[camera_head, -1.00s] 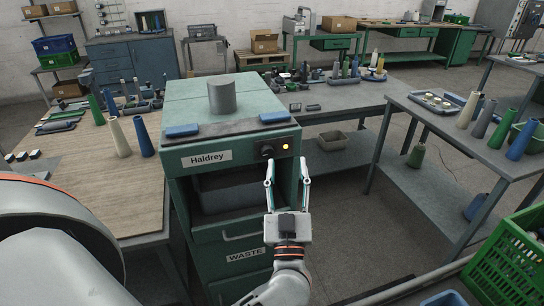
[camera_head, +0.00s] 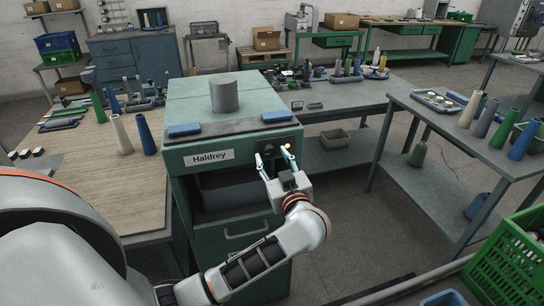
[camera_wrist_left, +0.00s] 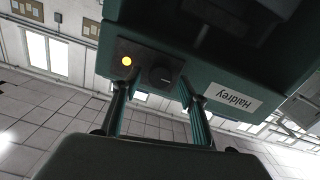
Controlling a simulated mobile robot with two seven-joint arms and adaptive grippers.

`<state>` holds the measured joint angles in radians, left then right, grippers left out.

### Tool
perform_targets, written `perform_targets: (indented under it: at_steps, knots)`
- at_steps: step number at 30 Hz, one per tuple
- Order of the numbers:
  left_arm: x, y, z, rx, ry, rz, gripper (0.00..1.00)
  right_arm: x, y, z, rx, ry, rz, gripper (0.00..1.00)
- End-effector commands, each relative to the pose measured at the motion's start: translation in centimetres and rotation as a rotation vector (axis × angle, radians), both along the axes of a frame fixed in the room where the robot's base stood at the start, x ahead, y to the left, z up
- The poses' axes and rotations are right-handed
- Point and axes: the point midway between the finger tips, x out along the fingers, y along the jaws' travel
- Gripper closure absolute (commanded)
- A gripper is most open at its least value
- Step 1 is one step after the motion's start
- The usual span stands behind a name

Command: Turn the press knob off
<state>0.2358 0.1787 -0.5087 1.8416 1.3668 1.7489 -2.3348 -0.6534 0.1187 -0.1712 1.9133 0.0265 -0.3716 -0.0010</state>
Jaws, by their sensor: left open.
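The press is a green cabinet with a "Haldrey" label (camera_head: 208,158) on its front. Its dark round knob (camera_head: 268,150) sits on a black panel at the upper right of the front. An amber lamp (camera_head: 287,147) is lit beside the knob. My left gripper (camera_head: 273,160) is open in front of the panel, its fingers pointing at it. In the left wrist view the knob (camera_wrist_left: 160,76) shows between the two spread fingers (camera_wrist_left: 154,97), with the lamp (camera_wrist_left: 126,61) near one fingertip. I cannot tell whether the fingers touch anything. My right gripper is not in view.
A grey cylinder (camera_head: 224,96) and blue pads (camera_head: 276,117) are on the press top. A wooden-topped table (camera_head: 85,190) with cones stands left. A grey table (camera_head: 450,135) with cones and a tray stands right. A green crate (camera_head: 515,262) is at lower right.

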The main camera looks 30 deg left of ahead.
Motion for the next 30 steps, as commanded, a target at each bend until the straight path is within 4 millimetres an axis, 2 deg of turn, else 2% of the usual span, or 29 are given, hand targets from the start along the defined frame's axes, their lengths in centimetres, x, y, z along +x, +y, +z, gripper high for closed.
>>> perform_targets:
  at_steps: [3, 11, 12, 16, 17, 30]
  knots:
    - [0.46, 0.61, -0.01, 0.002, 0.001, 0.001, 0.57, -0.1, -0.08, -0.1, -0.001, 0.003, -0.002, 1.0]
    - [0.58, 0.73, -0.04, 0.0, 0.0, 0.0, 0.57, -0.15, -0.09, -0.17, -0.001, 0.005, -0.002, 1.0]
    - [0.58, 0.73, -0.04, 0.0, 0.0, 0.0, 0.6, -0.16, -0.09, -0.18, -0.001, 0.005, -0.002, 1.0]
    - [0.56, 0.71, -0.04, 0.0, 0.0, 0.0, 0.94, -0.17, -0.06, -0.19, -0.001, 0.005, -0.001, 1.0]
    - [0.56, 0.71, -0.04, 0.0, 0.0, 0.0, 0.96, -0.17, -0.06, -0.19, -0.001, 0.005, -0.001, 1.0]
    - [0.54, 0.67, -0.07, -0.045, -0.051, 0.0, 0.96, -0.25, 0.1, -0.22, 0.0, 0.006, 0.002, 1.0]
